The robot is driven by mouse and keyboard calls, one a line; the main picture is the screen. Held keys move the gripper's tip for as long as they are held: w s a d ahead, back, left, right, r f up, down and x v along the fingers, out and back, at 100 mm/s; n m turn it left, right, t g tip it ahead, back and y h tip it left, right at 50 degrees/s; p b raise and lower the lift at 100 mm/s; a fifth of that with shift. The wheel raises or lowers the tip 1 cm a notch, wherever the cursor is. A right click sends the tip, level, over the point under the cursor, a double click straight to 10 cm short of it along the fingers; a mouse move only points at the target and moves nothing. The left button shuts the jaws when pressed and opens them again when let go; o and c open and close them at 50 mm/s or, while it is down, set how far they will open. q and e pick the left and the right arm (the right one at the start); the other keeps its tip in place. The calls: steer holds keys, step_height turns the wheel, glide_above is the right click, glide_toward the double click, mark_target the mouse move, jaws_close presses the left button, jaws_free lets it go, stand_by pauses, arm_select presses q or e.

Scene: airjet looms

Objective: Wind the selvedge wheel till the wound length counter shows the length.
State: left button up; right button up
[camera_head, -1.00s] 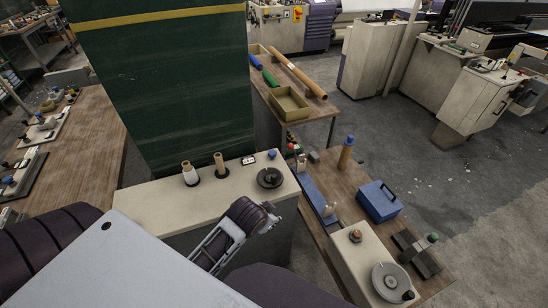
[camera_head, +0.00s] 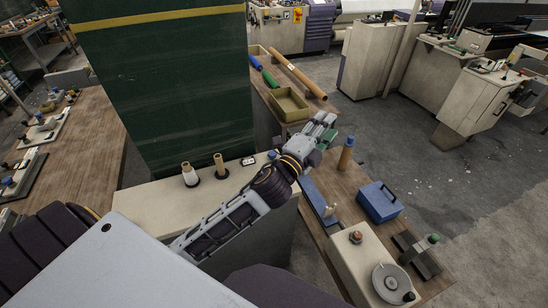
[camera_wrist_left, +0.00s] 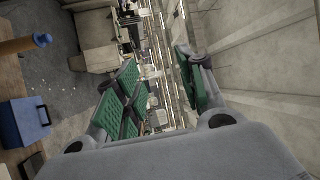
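The cream console top (camera_head: 150,205) carries two thread cones and a small display (camera_head: 248,161), likely the wound length counter; its digits are too small to read. The dark wheel beside it, seen earlier, is now hidden behind my left arm; only its blue knob (camera_head: 272,155) shows above the arm. My left gripper (camera_head: 324,128) is past the console's right end, above the wooden bench. In the left wrist view its green-padded fingers (camera_wrist_left: 157,62) are spread wide, with nothing between them. My right gripper is not seen.
A tall green panel (camera_head: 165,90) stands behind the console. A tray (camera_head: 290,104) and rolls lie on a rear table.

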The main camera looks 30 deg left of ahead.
arm_select(q)
steer(key=s+d+r+m+g+h, duration=0.2)
steer(key=d+r+m+g+h, duration=0.1)
steer(key=d+m+h, duration=0.5)
steer(key=s+d+r+m+g+h, duration=0.25)
steer(key=r+m+h, duration=0.2)
steer(key=m, duration=0.65)
steer(key=s+d+f+m+g, duration=0.2)
steer(key=d+f+m+g, duration=0.1)
steer(key=f+m+g, duration=0.4)
steer(key=s+d+f+m+g, duration=0.25)
steer(key=m+g, duration=0.25)
steer(key=m, duration=0.5)
steer(key=w+a+f+m+g+y, duration=0.1)
steer(key=w+a+f+m+y, duration=0.1)
steer(key=a+f+m+y, duration=0.5)
steer(key=w+a+f+g+y, duration=0.1)
steer(key=a+f+y, duration=0.4)
steer(key=a, duration=0.6)
steer(key=a+y, duration=0.1)
steer(key=a, duration=0.2)
steer(key=w+a+y, duration=0.1)
steer(key=a+y, duration=0.1)
steer(key=a, duration=0.2)
steer(key=a+y, duration=0.1)
steer(key=a, duration=0.3)
steer(key=shift+w+r+m+y, duration=0.2)
steer(key=shift+r+m+y, duration=0.1)
steer(key=shift+m+y, duration=0.1)
